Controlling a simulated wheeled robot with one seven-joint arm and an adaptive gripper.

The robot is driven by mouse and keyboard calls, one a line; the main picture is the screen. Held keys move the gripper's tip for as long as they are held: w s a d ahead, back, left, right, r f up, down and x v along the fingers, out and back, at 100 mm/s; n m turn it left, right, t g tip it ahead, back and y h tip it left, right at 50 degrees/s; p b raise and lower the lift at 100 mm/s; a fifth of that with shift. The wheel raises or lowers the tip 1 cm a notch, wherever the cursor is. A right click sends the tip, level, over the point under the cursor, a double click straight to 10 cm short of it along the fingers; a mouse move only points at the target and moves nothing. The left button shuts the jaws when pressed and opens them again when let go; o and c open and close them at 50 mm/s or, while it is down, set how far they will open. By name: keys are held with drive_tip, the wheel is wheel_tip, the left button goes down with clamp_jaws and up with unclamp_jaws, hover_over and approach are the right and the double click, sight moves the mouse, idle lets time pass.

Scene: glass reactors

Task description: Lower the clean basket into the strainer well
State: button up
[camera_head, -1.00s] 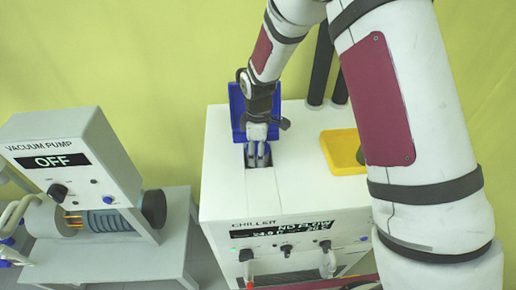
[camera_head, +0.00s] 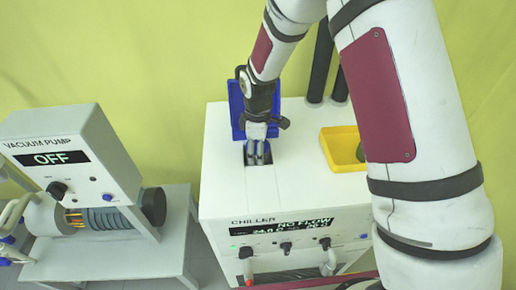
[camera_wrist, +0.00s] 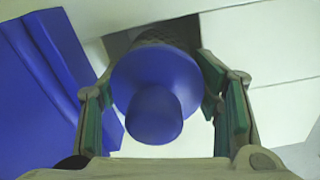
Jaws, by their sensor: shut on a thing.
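The basket shows in the wrist view as a dark mesh body (camera_wrist: 160,36) under a blue round flange and knob (camera_wrist: 154,112). My gripper (camera_head: 257,156) is shut on the basket, with green-padded fingers on either side of the blue part. The strainer well is a dark square opening (camera_wrist: 120,44) in the white chiller top. The mesh end is at or inside this opening; its depth is hidden by the flange. In the head view my gripper hangs over the opening and hides most of the basket.
A raised blue panel (camera_head: 237,104) stands close behind and left of the well. A yellow tray (camera_head: 338,148) holding a green item sits to the right on the chiller (camera_head: 222,190). Dark upright pipes (camera_head: 321,62) rise behind. A vacuum pump (camera_head: 75,165) stands apart at left.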

drive_tip(key=shift+s+d+f, duration=0.1)
drive_tip(key=shift+s+f, duration=0.1)
drive_tip(key=shift+f, duration=0.75)
clamp_jaws()
drive_tip(key=shift+o, duration=1)
unclamp_jaws()
drive_tip(key=shift+f, duration=0.3)
drive_tip(key=shift+w+f, duration=0.15)
drive_tip(key=shift+w+f+b, duration=0.15)
drive_tip(key=shift+f+b, duration=0.05)
drive_tip(key=shift+b, duration=0.1)
clamp_jaws()
drive_tip(key=shift+f, duration=0.1)
drive_tip(key=shift+s+f, duration=0.2)
drive_tip(key=shift+f, duration=0.15)
drive_tip(key=shift+s+a+r, duration=0.1)
drive_tip(key=shift+a+r, duration=0.05)
drive_tip(key=shift+a, duration=0.1)
drive_tip(key=o, duration=1.7)
unclamp_jaws()
drive_tip(key=shift+r, duration=0.1)
